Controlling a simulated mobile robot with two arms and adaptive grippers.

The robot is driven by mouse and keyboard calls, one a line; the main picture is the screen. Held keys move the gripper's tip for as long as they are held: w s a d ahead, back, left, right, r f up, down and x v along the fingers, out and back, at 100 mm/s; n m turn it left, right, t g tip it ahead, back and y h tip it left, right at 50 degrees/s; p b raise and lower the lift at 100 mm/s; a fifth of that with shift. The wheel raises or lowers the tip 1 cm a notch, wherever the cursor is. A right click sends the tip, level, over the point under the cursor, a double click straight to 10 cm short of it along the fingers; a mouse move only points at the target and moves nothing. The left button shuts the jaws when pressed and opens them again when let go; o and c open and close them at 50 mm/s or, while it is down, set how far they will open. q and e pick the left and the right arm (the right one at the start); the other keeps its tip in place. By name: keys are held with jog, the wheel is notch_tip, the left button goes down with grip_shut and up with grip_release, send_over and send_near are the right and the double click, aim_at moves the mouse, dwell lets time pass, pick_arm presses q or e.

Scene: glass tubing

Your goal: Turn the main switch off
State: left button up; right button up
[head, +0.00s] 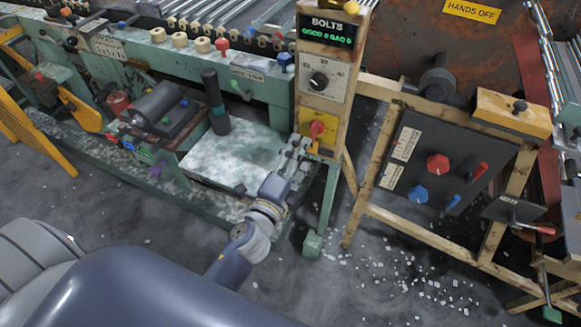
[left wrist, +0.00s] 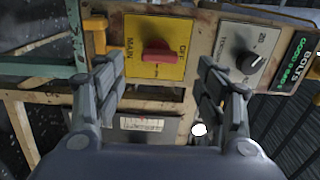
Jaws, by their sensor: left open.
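The main switch is a red handle (head: 317,129) on a yellow plate (head: 323,119) low on the cream control post. In the left wrist view the red handle (left wrist: 158,54) lies roughly left to right in the picture, on the yellow plate (left wrist: 172,72) marked "MAIN" and "OFF". Which mark it points at, I cannot tell for sure. My left gripper (head: 293,153) is just left of and below the switch in the head view. In the left wrist view its open fingers (left wrist: 162,85) stand on either side of the handle, apart from it and empty. My right gripper is not in view.
A black dial (head: 319,81) and the "BOLTS" display (head: 327,32) sit above the switch. To the right, a dark panel (head: 460,135) carries red and blue knobs. A green machine bed (head: 240,155) lies left. Small white bits litter the floor (head: 420,285).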

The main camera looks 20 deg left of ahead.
pick_arm(q)
jog(key=s, duration=0.4)
jog(key=shift+s+a, duration=0.1)
jog(key=shift+s, duration=0.2)
jog(key=s+f+n+g+p, duration=0.1)
jog(key=s+f+n+g, duration=0.25)
jog(key=f, duration=0.85)
jog(key=s+d+f+n+g, duration=0.1)
jog(key=s+f+n+g, duration=0.3)
jog(key=f, duration=0.7)
jog(key=s+f+n+g+p, duration=0.15)
jog(key=s+f, duration=0.35)
jog(key=f, duration=0.7)
jog(key=s+a+f+n+g, duration=0.3)
jog(key=s+f, duration=0.4)
jog(key=s, duration=0.6)
jog(key=s+a+f+n+g, duration=0.3)
jog(key=s+f+g, duration=0.2)
jog(key=s, duration=0.8)
notch_tip(320, 180, down, 3)
jog(key=shift+a+f+n+y, duration=0.2)
jog(key=shift+n+y, duration=0.1)
jog(key=shift+n, duration=0.1)
